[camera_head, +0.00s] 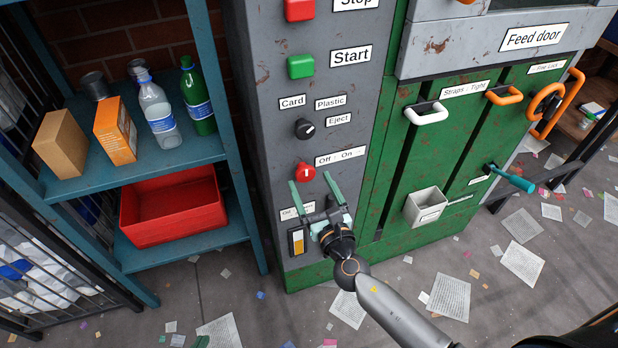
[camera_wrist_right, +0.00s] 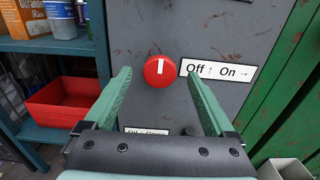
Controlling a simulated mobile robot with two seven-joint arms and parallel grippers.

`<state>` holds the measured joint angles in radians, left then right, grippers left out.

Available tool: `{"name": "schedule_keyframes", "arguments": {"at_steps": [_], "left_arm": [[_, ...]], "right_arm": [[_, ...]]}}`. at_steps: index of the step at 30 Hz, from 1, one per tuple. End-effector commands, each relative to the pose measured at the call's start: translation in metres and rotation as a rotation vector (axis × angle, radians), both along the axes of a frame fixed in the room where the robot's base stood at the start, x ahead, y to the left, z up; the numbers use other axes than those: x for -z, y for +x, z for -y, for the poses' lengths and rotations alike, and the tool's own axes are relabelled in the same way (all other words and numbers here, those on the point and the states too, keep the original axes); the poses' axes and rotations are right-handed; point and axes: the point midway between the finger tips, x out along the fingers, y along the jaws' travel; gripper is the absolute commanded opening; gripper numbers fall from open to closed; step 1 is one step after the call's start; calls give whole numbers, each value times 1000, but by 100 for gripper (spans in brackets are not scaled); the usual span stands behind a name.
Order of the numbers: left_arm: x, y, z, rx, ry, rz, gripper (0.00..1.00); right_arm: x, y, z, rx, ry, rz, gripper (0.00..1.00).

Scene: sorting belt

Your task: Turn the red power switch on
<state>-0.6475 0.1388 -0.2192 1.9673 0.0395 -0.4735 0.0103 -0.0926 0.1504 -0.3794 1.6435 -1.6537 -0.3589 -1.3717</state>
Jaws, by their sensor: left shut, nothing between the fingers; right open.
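The red power switch (camera_head: 305,172) is a round knob on the grey machine panel, beside an "Off ↑ On →" label (camera_head: 340,156). In the right wrist view the knob (camera_wrist_right: 159,70) has its white mark upright, in line with the Off arrow. My right gripper (camera_head: 314,184) is open below the knob, its green fingers pointing up toward the panel. In the wrist view the fingers stand left and right of the knob with gaps on both sides, apart from it. My left gripper is not in view.
Above are a black selector knob (camera_head: 305,128), a green Start button (camera_head: 301,66) and a red Stop button (camera_head: 299,9). A blue shelf (camera_head: 180,160) with bottles, boxes and a red bin (camera_head: 172,207) stands left. Green doors with handles are right. Papers litter the floor.

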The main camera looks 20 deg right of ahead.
Motion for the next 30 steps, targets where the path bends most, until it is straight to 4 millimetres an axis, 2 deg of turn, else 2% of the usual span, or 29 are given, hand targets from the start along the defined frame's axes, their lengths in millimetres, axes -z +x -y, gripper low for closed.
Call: {"name": "schedule_keyframes", "arguments": {"at_steps": [3, 6, 15, 30], "left_arm": [[2, -1, 0, 0, 1, -4, 0], [3, -2, 0, 1, 1, -5, 0], [2, -2, 2, 3, -3, -5, 0], [-1, -1, 4, 5, -7, 1, 0]], "right_arm": [[0, 13, -1, 1, 1, 1, 89], [0, 18, -1, 0, 1, 0, 89], [0, 21, -1, 0, 1, -1, 89], [0, 20, -1, 0, 1, -1, 34]]}}
